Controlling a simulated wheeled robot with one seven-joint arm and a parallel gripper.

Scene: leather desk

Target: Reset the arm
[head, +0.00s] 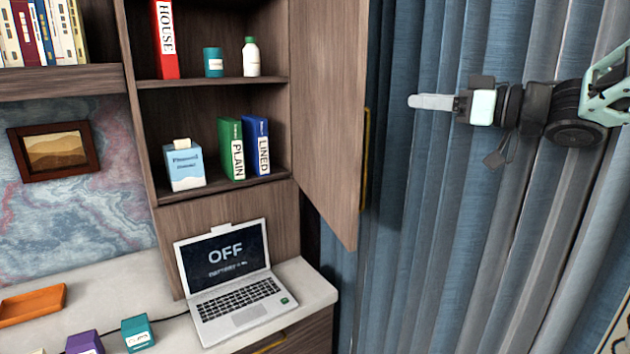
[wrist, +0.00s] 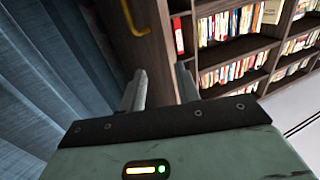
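My gripper (head: 412,101) is raised at the upper right of the head view, in front of the blue-grey curtain (head: 420,220) and pointing left toward the open cabinet door (head: 327,100). Its fingers overlap there and look like one. In the wrist view my gripper (wrist: 159,82) shows two fingers standing apart with nothing between them. The brown door edge and its brass handle (wrist: 133,15) show beyond the fingers.
The cabinet shelves hold a tissue box (head: 184,166), a green binder (head: 231,148), a blue binder (head: 256,145) and bottles. A laptop (head: 229,275) reading OFF stands open on the desk (head: 310,285). An orange tray (head: 32,305) lies at lower left.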

